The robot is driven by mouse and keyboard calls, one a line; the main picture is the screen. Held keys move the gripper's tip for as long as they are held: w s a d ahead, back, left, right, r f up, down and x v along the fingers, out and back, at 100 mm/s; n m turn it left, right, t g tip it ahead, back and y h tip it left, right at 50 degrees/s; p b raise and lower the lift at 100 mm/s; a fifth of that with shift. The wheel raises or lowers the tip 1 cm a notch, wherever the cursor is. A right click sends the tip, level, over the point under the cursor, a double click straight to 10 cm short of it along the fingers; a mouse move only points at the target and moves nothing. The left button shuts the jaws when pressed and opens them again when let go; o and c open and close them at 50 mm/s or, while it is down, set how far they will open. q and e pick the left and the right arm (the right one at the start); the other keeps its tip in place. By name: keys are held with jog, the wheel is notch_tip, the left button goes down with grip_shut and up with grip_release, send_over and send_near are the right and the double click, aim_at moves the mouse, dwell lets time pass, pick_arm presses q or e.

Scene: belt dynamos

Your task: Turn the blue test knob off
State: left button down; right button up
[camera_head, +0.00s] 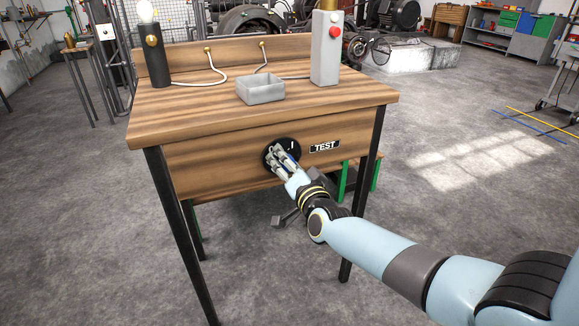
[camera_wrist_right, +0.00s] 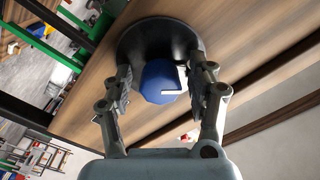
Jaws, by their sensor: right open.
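The blue test knob (camera_wrist_right: 158,80) sits on a round black plate (camera_wrist_right: 160,38) on the front panel of a wooden table. Its white pointer mark shows in the right wrist view. In the head view the plate (camera_head: 268,152) is left of a black TEST label (camera_head: 324,146), and my fingers mostly hide the knob. My right gripper (camera_wrist_right: 160,78) is open, with one finger on each side of the knob. I cannot tell if either finger touches it. The right gripper also shows in the head view (camera_head: 284,161). My left gripper is out of view.
On the tabletop (camera_head: 200,115) stand a bright bulb (camera_head: 146,12) on a black post, an empty grey tray (camera_head: 261,89) and a grey post with a red button (camera_head: 335,31). A green-legged bench (camera_head: 343,180) is behind the table.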

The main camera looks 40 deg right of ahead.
jog(key=v, duration=1.2)
jog(key=shift+f, duration=0.1)
